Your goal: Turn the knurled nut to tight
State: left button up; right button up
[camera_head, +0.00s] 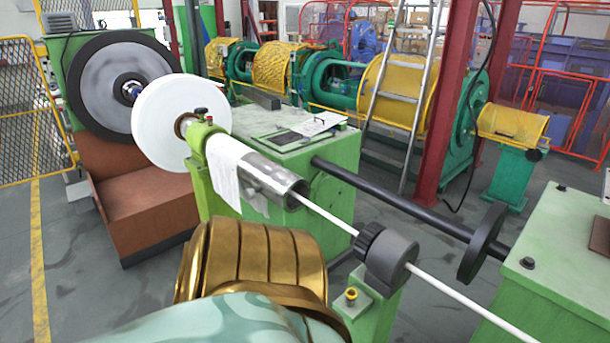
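The knurled nut (368,240) is a small black ring with a ridged edge. It sits against the left end of a dark grey cylinder (392,264), and a thin white rod (328,215) runs through both. A green post (372,312) stands below the cylinder. The frame does not show how tight the nut is. Neither gripper is in view, and nothing touches the nut. A gold ribbed and mint-coloured body at the bottom, probably part of my arm, hides the area to the left of the post.
A metal tube (270,182) lies left of the nut, in line with the rod. A black shaft (400,202) with a dark disc (483,244) runs behind. A green cabinet (565,262) stands at right. A yellow-topped bolt (351,296) sits below the nut.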

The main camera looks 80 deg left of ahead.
aim_at(363, 241)
jog(key=k+j, duration=0.15)
jog(key=j, duration=0.25)
jog(key=k+j, duration=0.2)
jog(key=j, duration=0.2)
jog(key=k+j, duration=0.15)
jog(key=j, duration=0.25)
jog(key=k+j, duration=0.15)
jog(key=j, duration=0.2)
